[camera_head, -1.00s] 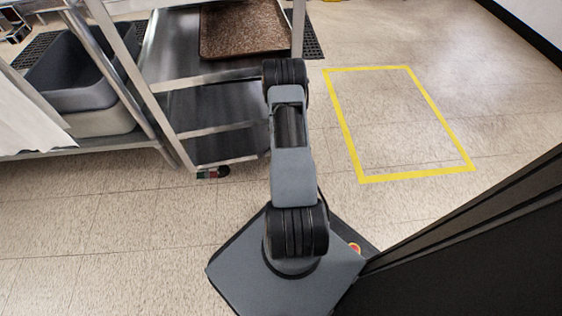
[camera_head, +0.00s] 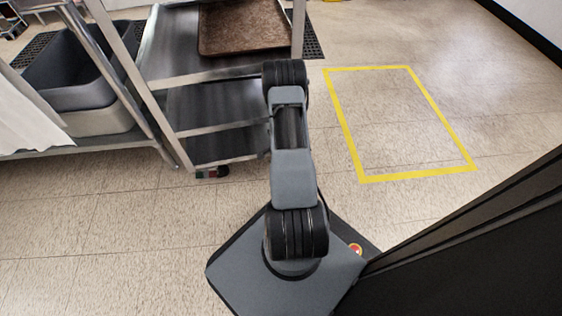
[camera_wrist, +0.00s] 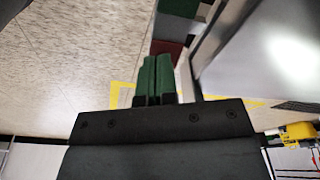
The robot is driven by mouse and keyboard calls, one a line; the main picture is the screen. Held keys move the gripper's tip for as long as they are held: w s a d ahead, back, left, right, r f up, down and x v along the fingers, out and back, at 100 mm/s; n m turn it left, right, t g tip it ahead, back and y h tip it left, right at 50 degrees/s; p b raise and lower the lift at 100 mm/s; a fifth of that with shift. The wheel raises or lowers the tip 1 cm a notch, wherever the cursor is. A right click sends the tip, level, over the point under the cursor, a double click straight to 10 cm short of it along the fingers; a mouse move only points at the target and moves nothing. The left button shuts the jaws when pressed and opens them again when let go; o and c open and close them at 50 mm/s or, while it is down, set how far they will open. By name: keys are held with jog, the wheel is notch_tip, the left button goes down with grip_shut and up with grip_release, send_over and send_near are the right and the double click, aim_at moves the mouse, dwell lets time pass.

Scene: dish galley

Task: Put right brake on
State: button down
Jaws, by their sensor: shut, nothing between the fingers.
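The cart (camera_head: 222,145) stands left of my arm in the head view. A small red and green part (camera_head: 207,173), which looks like the brake pedal, sits low at its near corner by a dark wheel (camera_head: 223,170). My gripper (camera_wrist: 157,60) has green fingers, shut together and empty, pointing at the red block. I cannot tell whether they touch it. My gripper is hidden in the head view.
A brown tray (camera_head: 240,28) lies on the cart. A rack with grey tubs (camera_head: 75,85) stands at the left. A yellow taped rectangle (camera_head: 363,180) marks empty floor at the right. A dark panel (camera_head: 480,245) fills the lower right.

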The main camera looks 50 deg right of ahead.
jog(key=shift+f+b, duration=0.7)
jog(key=shift+b, duration=0.05)
dwell(0.3)
jog(key=shift+r+p, duration=1.95)
jog(key=shift+r, duration=1.6)
